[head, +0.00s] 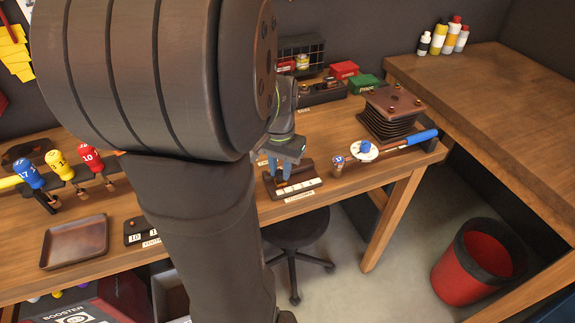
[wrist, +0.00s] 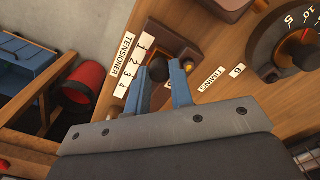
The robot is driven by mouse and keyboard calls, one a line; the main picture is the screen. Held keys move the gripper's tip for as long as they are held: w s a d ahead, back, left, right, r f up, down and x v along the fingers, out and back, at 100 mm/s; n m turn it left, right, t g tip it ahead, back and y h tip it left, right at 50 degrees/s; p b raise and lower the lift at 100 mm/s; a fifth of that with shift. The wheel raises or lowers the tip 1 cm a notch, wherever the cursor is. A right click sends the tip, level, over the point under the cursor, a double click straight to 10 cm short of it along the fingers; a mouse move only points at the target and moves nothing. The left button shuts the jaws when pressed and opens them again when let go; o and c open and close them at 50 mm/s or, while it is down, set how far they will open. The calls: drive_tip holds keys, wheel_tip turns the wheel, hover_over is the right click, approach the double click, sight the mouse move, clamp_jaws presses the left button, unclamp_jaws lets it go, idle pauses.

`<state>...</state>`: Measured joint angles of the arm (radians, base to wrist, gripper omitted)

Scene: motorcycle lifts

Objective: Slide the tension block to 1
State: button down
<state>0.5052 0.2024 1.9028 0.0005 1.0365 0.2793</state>
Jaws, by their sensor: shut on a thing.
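The tensioner (head: 286,181) is a small brown wooden fixture on the workbench, with a white scale strip (head: 299,190) along its front. In the wrist view, the strip (wrist: 133,65) reads 1 to 4, beside a label reading TENSIONER (wrist: 123,56). The dark rounded tension block (wrist: 159,70) sits between the two blue fingers of my gripper (wrist: 168,84), which is shut on it. It appears roughly level with 2, though the slanted view makes this uncertain. In the head view, my gripper (head: 279,168) reaches down to the tensioner and the block is hidden.
A dark dial (wrist: 292,48) is close by in the wrist view. In the head view, a plate stack (head: 390,118), a blue-handled tool (head: 421,137) and a white disc (head: 368,154) are right of the tensioner. An empty tray (head: 75,244) is left. A red bin (head: 468,270) is on the floor.

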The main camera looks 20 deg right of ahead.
sight(280, 172)
drive_tip(key=c, duration=1.3)
unclamp_jaws()
drive_tip(key=shift+o, duration=0.2)
drive_tip(key=shift+r, duration=0.1)
wheel_tip(280, 172, up, 17)
wheel_tip(280, 172, down, 17)
drive_tip(key=shift+f, duration=0.1)
drive_tip(key=shift+d, duration=0.5)
